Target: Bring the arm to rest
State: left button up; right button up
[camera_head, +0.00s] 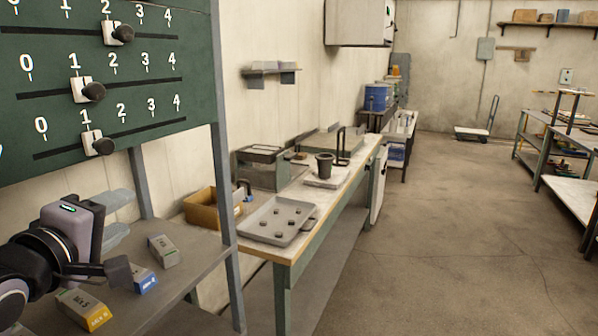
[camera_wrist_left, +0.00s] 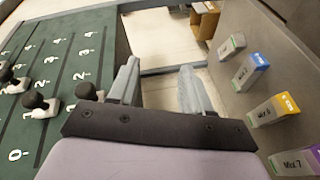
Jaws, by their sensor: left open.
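My left gripper (camera_head: 124,213) is at the lower left of the head view, above the grey shelf (camera_head: 190,262) and below the green slider board (camera_head: 100,75). Its two pale grey fingers are apart with nothing between them. In the left wrist view the open left gripper (camera_wrist_left: 160,78) shows both fingers, with the slider board (camera_wrist_left: 60,70) to the left and small boxes to the right. It touches neither in that view. My right gripper is not in view.
Small boxes with grey (camera_head: 163,251), blue (camera_head: 144,280) and yellow (camera_head: 84,309) ends stand on the shelf. Black slider knobs (camera_head: 103,146) stick out from the board. A workbench (camera_head: 296,243) holds a tray (camera_head: 252,228) and a cardboard box (camera_head: 200,208).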

pick_arm(q)
notch_tip(320, 180, down, 24)
jog(key=s+d+m+g, duration=0.2)
jog(key=d+m+g, duration=0.1)
jog(key=m, duration=0.5)
jog(key=s+d+f+m+g, duration=0.1)
jog(key=s+f+m, duration=0.3)
jog(key=s+f, duration=0.4)
jog(key=s+d+f+m+g+h, duration=0.1)
jog(key=s+d+f+m+g, duration=0.1)
jog(key=s+f, duration=0.7)
notch_tip(320, 180, down, 4)
jog(key=shift+s+d+r+m, duration=0.25)
jog(key=shift+d+m, duration=0.2)
jog(key=shift+m, duration=0.75)
